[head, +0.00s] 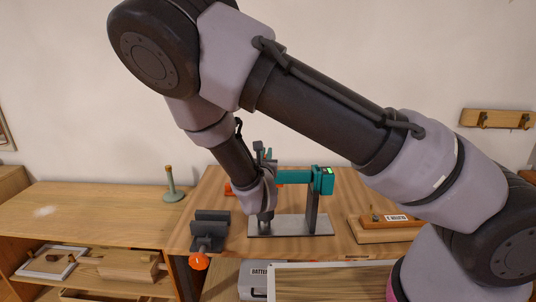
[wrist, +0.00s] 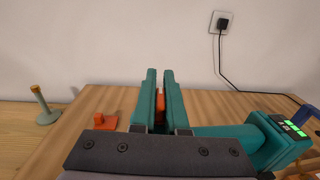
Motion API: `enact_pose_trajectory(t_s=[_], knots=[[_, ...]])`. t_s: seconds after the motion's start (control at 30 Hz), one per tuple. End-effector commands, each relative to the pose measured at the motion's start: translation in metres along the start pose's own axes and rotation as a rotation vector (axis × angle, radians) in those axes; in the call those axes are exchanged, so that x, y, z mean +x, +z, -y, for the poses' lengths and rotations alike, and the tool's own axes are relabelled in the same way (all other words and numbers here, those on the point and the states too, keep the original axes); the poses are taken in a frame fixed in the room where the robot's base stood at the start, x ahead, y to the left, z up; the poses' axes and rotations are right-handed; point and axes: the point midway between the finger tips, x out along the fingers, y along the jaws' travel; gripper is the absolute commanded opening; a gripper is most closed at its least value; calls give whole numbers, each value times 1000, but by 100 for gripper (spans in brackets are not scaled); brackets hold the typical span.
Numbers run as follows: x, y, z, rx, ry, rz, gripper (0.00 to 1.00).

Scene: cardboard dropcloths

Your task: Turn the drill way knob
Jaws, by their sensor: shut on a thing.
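The teal drill (head: 322,180) stands on a dark post over a grey base plate (head: 290,225) on the bench. In the wrist view its teal body (wrist: 225,136) and green-lit display lie to the right of my fingers. My gripper (wrist: 160,76) has two teal fingers pointing toward the wall. They are closed on a narrow orange part, the drill way knob (wrist: 160,104), mostly hidden between them. In the head view my wrist hides the fingers and the knob.
A dark vise with an orange knob (head: 198,261) sits at the bench's front left. A small orange block (wrist: 105,122) lies left of my fingers. A green peg stand (head: 172,190) is further left. A wooden block (head: 385,228) is at right.

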Motion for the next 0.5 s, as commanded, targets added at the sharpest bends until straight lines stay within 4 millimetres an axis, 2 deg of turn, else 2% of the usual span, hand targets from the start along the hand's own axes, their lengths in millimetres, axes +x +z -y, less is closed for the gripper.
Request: enact_pose_trajectory(t_s=[0.2,0.5], knots=[[0,-1,-2,-3,82,-1,0],[0,0,-3,-1,115,-1,0]])
